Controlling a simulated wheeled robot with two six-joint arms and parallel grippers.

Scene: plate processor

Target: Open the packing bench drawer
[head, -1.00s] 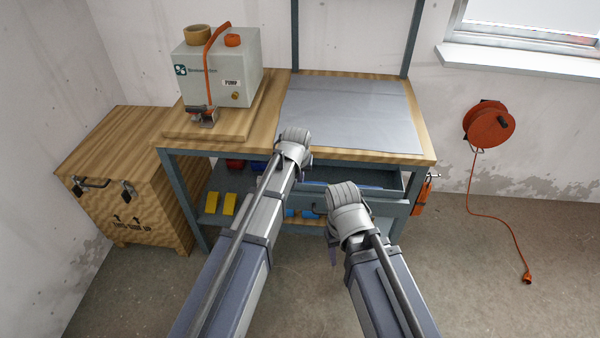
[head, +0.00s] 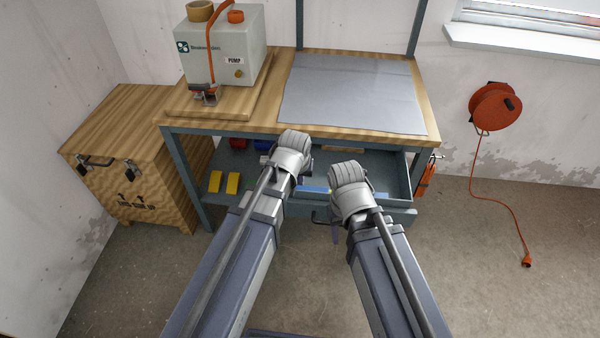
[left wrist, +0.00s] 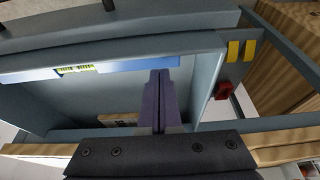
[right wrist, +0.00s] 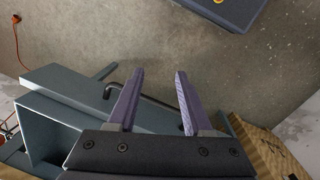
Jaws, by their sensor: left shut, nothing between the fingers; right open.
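The packing bench (head: 240,123) has its grey drawer (head: 398,215) pulled well out, with the inside showing. The dark bar handle (right wrist: 150,98) is on the drawer front. My left gripper (left wrist: 161,72) is shut and empty, its fingertips over or inside the open drawer; the head view hides them behind the wrist. My right gripper (right wrist: 156,70) is open at the drawer front. The handle appears between and behind its fingers in the right wrist view, and I cannot tell whether they touch it.
A blue item (left wrist: 90,70) with a yellow label lies in the drawer. Yellow blocks (head: 233,183) sit on the lower shelf. A pump box (head: 222,50) and a grey mat (head: 352,92) are on the bench.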

